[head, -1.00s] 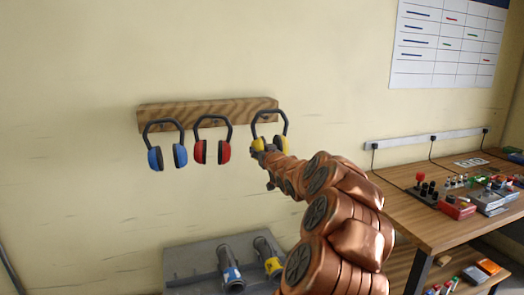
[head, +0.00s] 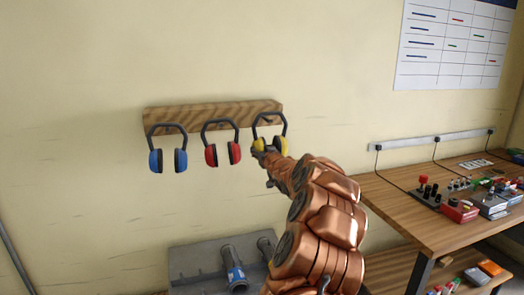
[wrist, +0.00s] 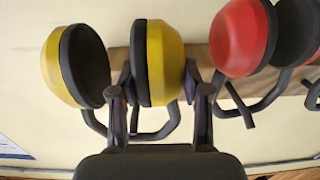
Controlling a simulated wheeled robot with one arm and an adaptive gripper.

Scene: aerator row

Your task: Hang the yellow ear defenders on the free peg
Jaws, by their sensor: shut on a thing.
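The yellow ear defenders (head: 284,146) hang band-up at the right end of the wooden peg board (head: 215,113). The dark band arches around the right-hand peg (head: 268,121) in the head view; I cannot tell whether it rests on the peg. My gripper (head: 266,153) is shut on one yellow cup. In the wrist view, which looks upside down, the fingers of my gripper (wrist: 158,90) stand either side of that yellow cup (wrist: 166,60). The other yellow cup is free, to its left. The peg under the yellow band is not clear there.
Blue ear defenders (head: 156,160) and red ear defenders (head: 210,155) hang on the board to the left; the red pair is close to the yellow. A grey rack (head: 190,262) with tubes stands below. A cluttered wooden workbench (head: 400,205) is at right.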

